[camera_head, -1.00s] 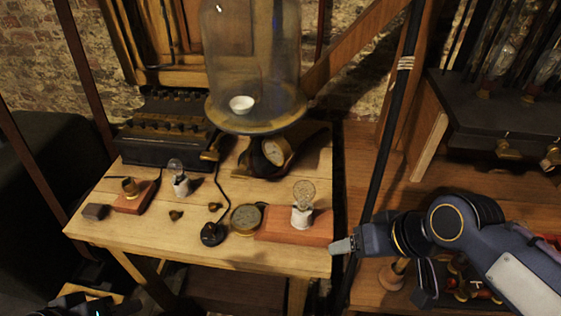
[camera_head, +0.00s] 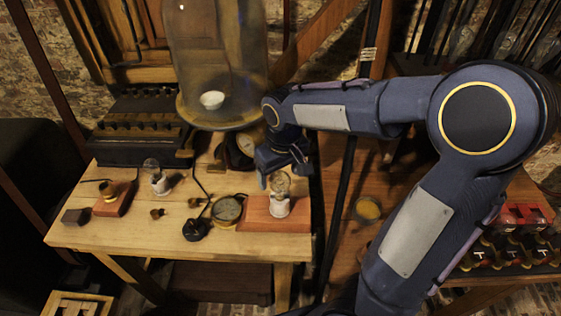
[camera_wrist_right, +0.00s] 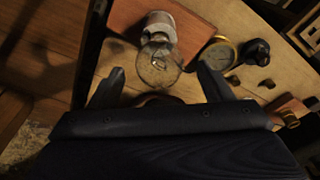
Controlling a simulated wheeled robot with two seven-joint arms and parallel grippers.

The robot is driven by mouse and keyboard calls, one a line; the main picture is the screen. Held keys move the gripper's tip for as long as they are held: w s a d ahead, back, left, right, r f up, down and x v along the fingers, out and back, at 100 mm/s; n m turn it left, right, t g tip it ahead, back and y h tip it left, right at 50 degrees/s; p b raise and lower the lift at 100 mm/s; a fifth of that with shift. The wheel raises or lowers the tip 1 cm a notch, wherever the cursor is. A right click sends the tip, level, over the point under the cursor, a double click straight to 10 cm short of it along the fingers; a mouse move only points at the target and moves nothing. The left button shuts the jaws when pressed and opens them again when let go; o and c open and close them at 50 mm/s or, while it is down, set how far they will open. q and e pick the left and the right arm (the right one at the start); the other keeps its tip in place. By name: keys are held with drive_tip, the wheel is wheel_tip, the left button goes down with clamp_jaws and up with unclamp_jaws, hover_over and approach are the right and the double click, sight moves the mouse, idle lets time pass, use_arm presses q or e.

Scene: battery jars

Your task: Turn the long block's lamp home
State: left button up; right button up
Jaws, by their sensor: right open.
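The long red-brown block (camera_head: 255,212) lies at the table's front right. It carries a clear bulb lamp (camera_head: 280,184) standing upright in a white socket (camera_head: 279,208). My right gripper (camera_head: 283,174) is above the lamp, pointing down, with its fingers apart. In the right wrist view, the glass bulb (camera_wrist_right: 158,66) shows in the gap between the open fingertips (camera_wrist_right: 161,72), with clear space on both sides; the white socket (camera_wrist_right: 160,28) and block (camera_wrist_right: 122,14) lie beyond it. Whether the lamp is fully seated I cannot tell. My left gripper is not in view.
A brass dial (camera_head: 228,210) lies left of the block, with a black knob piece (camera_head: 196,229) nearby. A second small lamp (camera_head: 157,180), a short red block (camera_head: 115,200) and a large bell jar (camera_head: 216,70) stand farther left and back.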

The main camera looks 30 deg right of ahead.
drive_tip(key=shift+w+f, duration=0.1)
drive_tip(key=shift+f, duration=0.9)
drive_tip(key=c, duration=1.1)
drive_tip(key=m, duration=0.4)
drive_tip(key=shift+c, duration=0.3)
drive_tip(key=shift+m+h, duration=0.4)
drive_tip(key=shift+m, duration=0.8)
drive_tip(key=shift+m+p, duration=0.35)
drive_tip(key=shift+m, duration=0.85)
drive_tip(key=m, duration=0.4)
drive_tip(key=shift+d+g, duration=0.1)
drive_tip(key=shift+g, duration=0.3)
